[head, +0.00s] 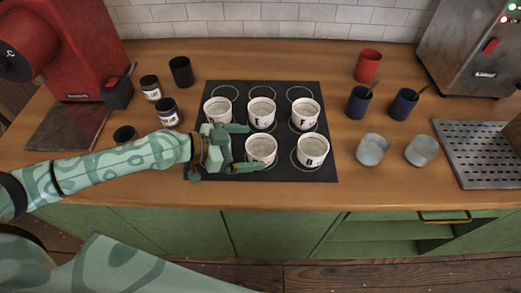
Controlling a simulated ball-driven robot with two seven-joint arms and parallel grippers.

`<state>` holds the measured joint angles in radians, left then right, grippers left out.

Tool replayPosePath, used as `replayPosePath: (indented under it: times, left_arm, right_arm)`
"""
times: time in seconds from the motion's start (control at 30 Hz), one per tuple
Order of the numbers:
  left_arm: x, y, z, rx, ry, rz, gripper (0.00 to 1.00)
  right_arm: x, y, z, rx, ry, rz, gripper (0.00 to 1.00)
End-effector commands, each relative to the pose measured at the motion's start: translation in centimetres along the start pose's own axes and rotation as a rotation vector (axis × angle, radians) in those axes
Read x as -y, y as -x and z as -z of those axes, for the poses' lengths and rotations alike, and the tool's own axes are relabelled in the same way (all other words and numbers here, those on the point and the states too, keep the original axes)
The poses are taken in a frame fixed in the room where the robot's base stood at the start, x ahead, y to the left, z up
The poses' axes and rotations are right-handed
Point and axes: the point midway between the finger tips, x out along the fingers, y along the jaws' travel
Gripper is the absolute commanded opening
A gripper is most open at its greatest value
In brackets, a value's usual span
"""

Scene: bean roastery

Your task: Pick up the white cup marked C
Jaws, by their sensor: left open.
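Several white cups stand on the black mat (327,166). The front middle cup (262,146) is between the fingers of my left gripper (256,148). That gripper is open, with one finger behind the cup and one in front; I cannot tell whether they touch it. Its mark is mostly hidden by the front finger, so I cannot read a C. The front right cup (313,148) seems marked B, the back middle cup (262,113) E, and the back right cup (306,114) F. The back left cup's (217,109) mark is unreadable. My right gripper is out of view.
Dark labelled jars (168,112) and a black cup (181,71) stand left of the mat. A red cup (368,65), two dark blue cups (404,104) and two pale glass cups (373,149) stand right. Machines flank the counter. The counter's front strip is mostly clear.

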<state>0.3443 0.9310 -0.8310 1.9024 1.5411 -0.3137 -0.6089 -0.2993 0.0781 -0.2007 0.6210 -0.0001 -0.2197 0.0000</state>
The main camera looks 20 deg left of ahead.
Motion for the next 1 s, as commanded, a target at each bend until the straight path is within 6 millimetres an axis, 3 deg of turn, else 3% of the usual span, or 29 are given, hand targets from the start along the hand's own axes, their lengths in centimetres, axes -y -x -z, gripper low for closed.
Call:
replayPosePath:
  times: [0.2,0.4,0.47,0.6,1.0]
  left_arm:
    - [0.0,-2.6,0.2,-0.002,0.000,0.000,0.96]
    - [0.0,-2.7,0.0,0.000,-0.001,0.000,0.96]
    - [0.0,-2.7,0.0,0.000,0.000,0.000,0.85]
    - [0.0,-2.7,0.0,0.000,0.000,0.000,0.46]
    - [0.1,-2.4,0.7,-0.003,-0.002,0.001,0.43]
  right_arm:
    - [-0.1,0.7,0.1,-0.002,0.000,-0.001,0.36]
    - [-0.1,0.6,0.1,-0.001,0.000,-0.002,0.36]
    - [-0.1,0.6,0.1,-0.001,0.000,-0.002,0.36]
    - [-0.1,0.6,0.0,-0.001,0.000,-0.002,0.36]
    - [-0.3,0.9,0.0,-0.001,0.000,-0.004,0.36]
